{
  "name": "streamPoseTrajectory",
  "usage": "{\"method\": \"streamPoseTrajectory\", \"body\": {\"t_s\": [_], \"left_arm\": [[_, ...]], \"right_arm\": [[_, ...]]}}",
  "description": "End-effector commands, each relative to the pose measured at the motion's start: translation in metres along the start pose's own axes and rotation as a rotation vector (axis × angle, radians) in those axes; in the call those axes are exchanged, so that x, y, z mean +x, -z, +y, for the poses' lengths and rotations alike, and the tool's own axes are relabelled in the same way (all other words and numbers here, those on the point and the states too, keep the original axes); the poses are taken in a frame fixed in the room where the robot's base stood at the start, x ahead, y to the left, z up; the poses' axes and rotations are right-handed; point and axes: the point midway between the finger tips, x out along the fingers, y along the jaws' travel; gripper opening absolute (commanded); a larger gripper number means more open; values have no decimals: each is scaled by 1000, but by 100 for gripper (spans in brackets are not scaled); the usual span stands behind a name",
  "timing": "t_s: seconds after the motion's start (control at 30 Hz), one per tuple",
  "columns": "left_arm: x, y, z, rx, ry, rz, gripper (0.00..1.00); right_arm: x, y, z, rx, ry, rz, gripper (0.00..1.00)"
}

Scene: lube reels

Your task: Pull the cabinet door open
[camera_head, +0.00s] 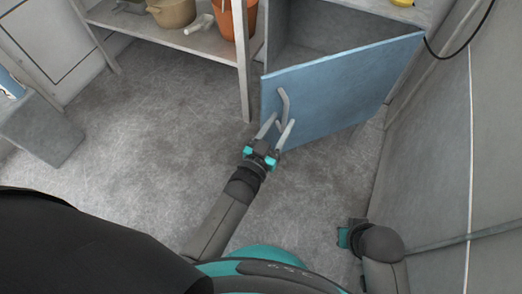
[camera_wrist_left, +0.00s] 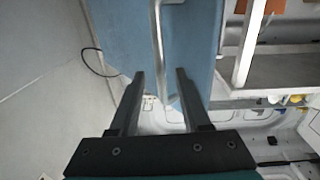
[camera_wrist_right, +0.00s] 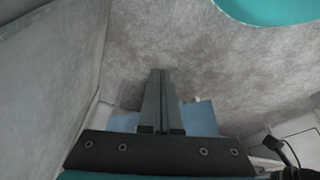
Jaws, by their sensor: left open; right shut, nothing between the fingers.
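The blue cabinet door (camera_head: 335,90) stands partly open in the head view, with dark interior (camera_head: 315,45) showing behind its top edge. Its hinge side is at the right and its free edge at the left. A grey bar handle (camera_head: 285,102) is on the door's face near the free edge. My left gripper (camera_head: 282,119) is open at the handle's lower part. In the left wrist view the handle (camera_wrist_left: 158,40) runs down between the two spread fingers (camera_wrist_left: 160,73), not clamped. My right gripper (camera_wrist_right: 160,73) is shut and empty, low above the floor.
A shelf rack (camera_head: 190,38) with an orange pot (camera_head: 236,18) and a tan pot (camera_head: 172,12) stands left of the cabinet. A grey wall (camera_head: 440,130) closes the right side. A grey box (camera_head: 45,130) is at far left. The middle floor (camera_head: 160,120) is clear.

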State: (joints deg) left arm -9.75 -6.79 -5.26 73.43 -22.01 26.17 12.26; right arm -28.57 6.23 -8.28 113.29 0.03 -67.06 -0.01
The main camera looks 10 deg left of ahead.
Motion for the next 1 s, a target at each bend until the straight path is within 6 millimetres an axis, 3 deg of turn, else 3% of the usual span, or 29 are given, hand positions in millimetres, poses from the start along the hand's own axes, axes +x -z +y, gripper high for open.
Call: {"method": "streamPoseTrajectory", "body": {"t_s": [0.53,0.7,1.0], "left_arm": [[-97,1,1,0,-1,-4,47],[-112,1,0,0,-1,-1,47],[-118,0,0,0,-1,0,47]], "right_arm": [[42,-47,-1,-5,2,-88,0],[50,-52,2,-7,-2,-87,0],[53,-55,2,-8,-3,-86,0]]}}
